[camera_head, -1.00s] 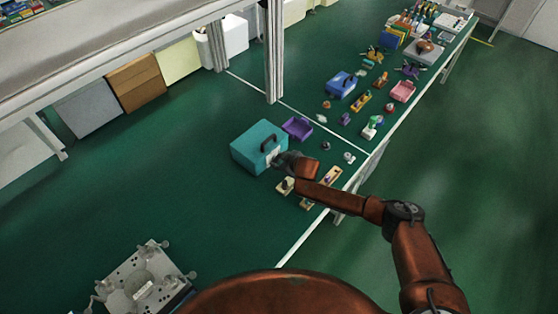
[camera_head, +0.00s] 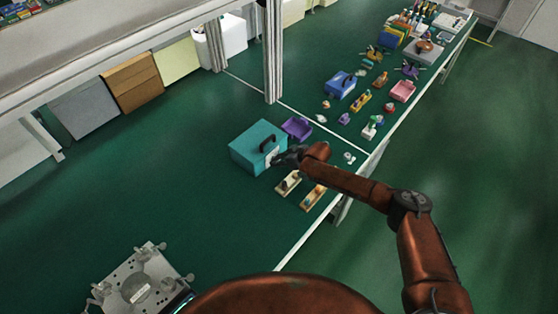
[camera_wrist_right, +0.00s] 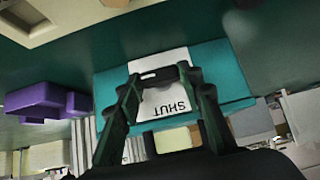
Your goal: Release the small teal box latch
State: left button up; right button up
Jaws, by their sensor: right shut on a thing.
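The small teal box (camera_head: 253,145) stands on the green bench top with a dark handle on its lid. My right gripper (camera_head: 277,160) is at its front right side. In the right wrist view the teal box (camera_wrist_right: 222,72) carries a pale plate (camera_wrist_right: 165,103) with the word SHUT upside down. The right gripper (camera_wrist_right: 158,74) has a finger on either side of the plate and is shut on the small latch (camera_wrist_right: 150,74) there. The fingers partly hide the latch. My left gripper is not in view.
A purple bin (camera_head: 297,128) stands just behind the teal box. Two small wooden trays (camera_head: 289,182) (camera_head: 313,196) lie near the bench edge in front. A blue box (camera_head: 340,85) and several small items stand farther back. A metal fixture (camera_head: 138,282) is at lower left.

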jog(key=o, duration=1.2)
jog(key=shift+d, duration=0.1)
jog(key=shift+c, duration=0.2)
jog(key=v, duration=1.2)
jog(key=shift+f, duration=0.15)
